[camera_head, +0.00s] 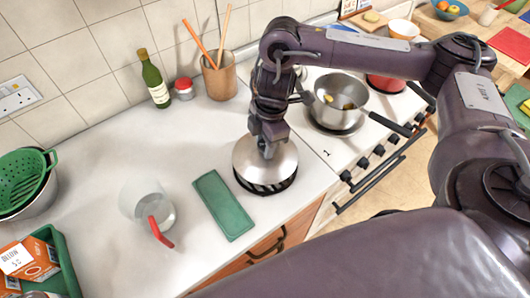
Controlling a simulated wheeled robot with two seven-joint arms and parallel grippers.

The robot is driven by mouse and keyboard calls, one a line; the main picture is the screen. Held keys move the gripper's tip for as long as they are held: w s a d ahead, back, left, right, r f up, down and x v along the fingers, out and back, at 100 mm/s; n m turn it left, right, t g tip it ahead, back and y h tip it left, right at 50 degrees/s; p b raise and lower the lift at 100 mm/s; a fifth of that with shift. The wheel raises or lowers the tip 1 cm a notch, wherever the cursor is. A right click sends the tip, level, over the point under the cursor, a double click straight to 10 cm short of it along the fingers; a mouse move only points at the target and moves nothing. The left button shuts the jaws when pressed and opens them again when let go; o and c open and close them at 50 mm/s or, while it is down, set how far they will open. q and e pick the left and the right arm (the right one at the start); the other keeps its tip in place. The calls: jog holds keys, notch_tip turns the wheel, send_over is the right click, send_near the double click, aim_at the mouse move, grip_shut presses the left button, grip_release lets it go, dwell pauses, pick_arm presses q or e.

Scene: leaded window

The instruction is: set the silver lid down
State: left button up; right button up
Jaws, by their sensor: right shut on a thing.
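The silver lid (252,161) is a round, shiny disc on the white worktop side, left of the stove. My right gripper (268,151) comes down from above and is shut on the lid's top, hiding its knob. The lid is about level, over a dark round mat with pale stripes (266,188) that shows along its front edge. I cannot tell whether the lid touches the mat. The open steel pot (347,88) stands on the stove with yellow pieces inside. My left gripper is not in view.
A clear jug with a red handle (160,232) stands further left. A utensil crock (219,78), a red-lidded jar (184,89) and a green bottle (154,80) stand at the back. The worktop between is clear.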

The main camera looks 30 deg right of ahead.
jog(key=shift+f, duration=0.6)
notch_tip(320, 180, down, 2)
jog(key=shift+f, duration=0.25)
jog(key=shift+f, duration=0.1)
jog(key=o, duration=1.1)
jog(key=shift+r, duration=0.45)
jog(key=r, duration=0.3)
jog(key=d+r+p, duration=0.1)
jog(key=r, duration=0.3)
jog(key=r+p, duration=0.1)
jog(key=r, duration=0.3)
jog(key=shift+d+r, duration=0.1)
jog(key=shift+d, duration=0.1)
jog(key=shift+s, duration=0.15)
